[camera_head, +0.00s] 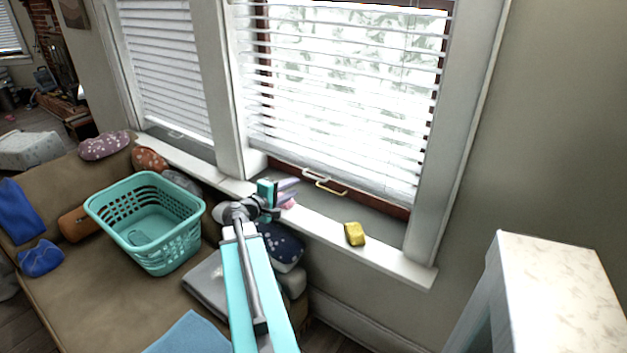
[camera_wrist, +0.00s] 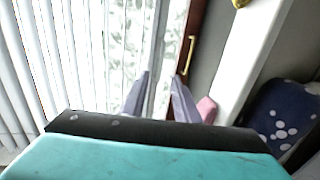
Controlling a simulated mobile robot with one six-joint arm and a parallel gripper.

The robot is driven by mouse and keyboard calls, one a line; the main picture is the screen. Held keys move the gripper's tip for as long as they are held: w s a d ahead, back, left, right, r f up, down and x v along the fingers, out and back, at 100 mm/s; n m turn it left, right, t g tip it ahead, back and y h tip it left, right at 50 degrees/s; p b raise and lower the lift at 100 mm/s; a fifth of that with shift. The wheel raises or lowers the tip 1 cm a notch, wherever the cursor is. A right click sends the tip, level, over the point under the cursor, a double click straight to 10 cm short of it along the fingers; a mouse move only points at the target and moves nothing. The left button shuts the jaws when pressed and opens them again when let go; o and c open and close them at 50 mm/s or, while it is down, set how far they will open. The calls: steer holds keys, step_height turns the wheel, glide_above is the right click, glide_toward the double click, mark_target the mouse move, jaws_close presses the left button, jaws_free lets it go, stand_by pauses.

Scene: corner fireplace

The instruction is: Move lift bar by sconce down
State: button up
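The window (camera_head: 340,95) has white slatted blinds lowered over most of its glass. At its bottom edge are a white bar-shaped handle (camera_head: 317,174) and, just below it, a brass one (camera_head: 331,189). The brass handle also shows on the brown sash in the wrist view (camera_wrist: 188,52). I cannot tell which is the lift bar, and no sconce is in view. My gripper (camera_head: 297,184) is above the sill, left of both handles. In the wrist view its fingers (camera_wrist: 160,78) are apart with nothing held, pointing toward the blind's bottom edge.
A yellow sponge-like block (camera_head: 355,234) and a pink item (camera_wrist: 206,108) sit on the white sill (camera_head: 395,266). A teal basket (camera_head: 160,258) stands on the brown sofa (camera_head: 100,300). A dark blue spotted cushion (camera_head: 284,247) lies below the sill. A pale cabinet (camera_head: 565,290) stands right.

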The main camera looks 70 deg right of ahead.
mark_target(313, 177)
stand_by(0.3)
steer(key=shift+p+x, duration=1.75)
steer(key=shift+x, duration=5.05)
jaws_close()
